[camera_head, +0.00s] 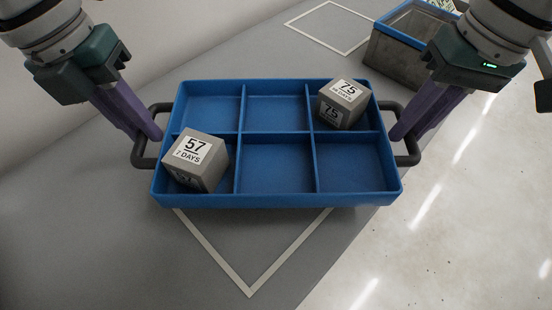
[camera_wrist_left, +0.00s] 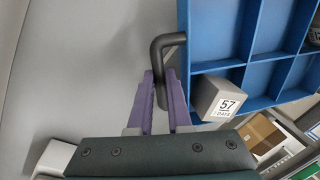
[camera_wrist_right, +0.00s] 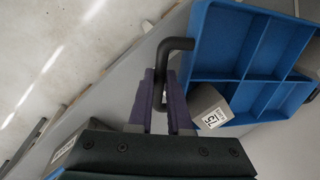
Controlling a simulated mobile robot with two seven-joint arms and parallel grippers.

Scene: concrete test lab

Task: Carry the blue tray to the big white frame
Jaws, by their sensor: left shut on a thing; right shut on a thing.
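The blue tray (camera_head: 276,200) has six compartments and a dark handle at each end. It looks held above the grey table, over part of a white frame (camera_head: 249,290) marked there. A grey cube labelled 57 (camera_head: 197,161) sits tilted in the front left compartment. A grey cube labelled 75 (camera_head: 342,104) sits in the back right one. My left gripper (camera_head: 154,136) is shut on the left handle (camera_wrist_left: 165,42). My right gripper (camera_head: 396,137) is shut on the right handle (camera_wrist_right: 172,44). Another white frame outline (camera_head: 331,28) lies at the back right; part of it is hidden.
A grey bin with a blue rim (camera_head: 398,52) stands at the back right, close to my right arm. The table (camera_head: 90,220) is bare at the left and front. Its right edge runs diagonally, with pale floor (camera_head: 450,220) beyond.

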